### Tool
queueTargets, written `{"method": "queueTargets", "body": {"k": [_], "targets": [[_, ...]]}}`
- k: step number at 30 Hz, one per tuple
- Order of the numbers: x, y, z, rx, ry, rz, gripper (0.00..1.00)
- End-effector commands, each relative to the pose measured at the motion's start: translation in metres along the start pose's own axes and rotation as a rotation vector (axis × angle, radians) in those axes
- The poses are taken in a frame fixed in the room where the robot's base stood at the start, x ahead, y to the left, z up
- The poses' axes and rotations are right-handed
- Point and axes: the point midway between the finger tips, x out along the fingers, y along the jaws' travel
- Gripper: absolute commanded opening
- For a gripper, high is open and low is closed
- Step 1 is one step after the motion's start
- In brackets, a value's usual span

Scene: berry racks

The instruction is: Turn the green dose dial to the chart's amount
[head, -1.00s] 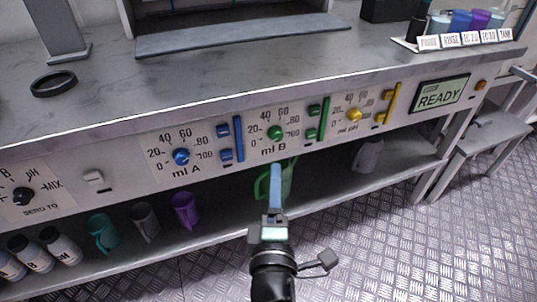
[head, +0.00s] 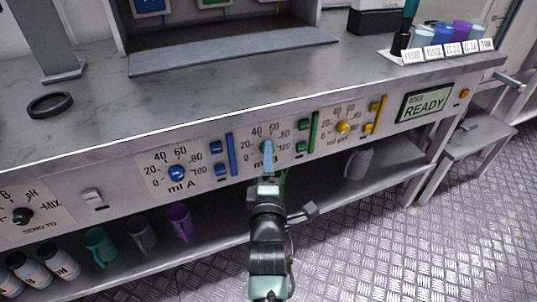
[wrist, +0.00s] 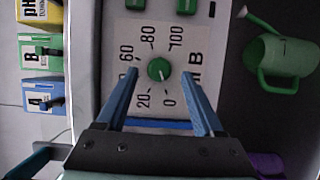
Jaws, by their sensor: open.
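The green dose dial (wrist: 159,69) is a round knob on the white "ml B" panel, ringed by marks from 0 to 100. A small pale mark shows on its face, too small to read as a setting. My gripper (wrist: 159,73) is open, with one blue finger on each side of the dial; I cannot tell whether either touches it. In the head view my gripper (head: 268,150) is in front of the green dial and hides most of it. No chart with a readable amount shows.
The blue "ml A" dial (head: 177,173) is left of the green one, the yellow dial (head: 342,127) right. Green levers (head: 303,147) sit close beside the green dial. A display (head: 424,100) reads READY. A green watering can (wrist: 285,62) is below the panel.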

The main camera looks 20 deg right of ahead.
Motion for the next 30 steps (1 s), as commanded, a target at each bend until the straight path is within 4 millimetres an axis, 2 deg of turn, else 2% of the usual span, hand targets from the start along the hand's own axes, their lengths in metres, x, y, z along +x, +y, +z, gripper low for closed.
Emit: {"method": "queueTargets", "body": {"k": [6,17,28,30], "targets": [[0.013,0.000,0.001,-0.001,-0.002,0.001,0.69],[0.015,0.000,0.001,-0.004,0.000,0.001,0.67],[0.015,0.000,0.001,-0.004,0.000,0.001,0.01],[0.015,0.000,0.001,-0.004,0.000,0.001,0.00]]}}
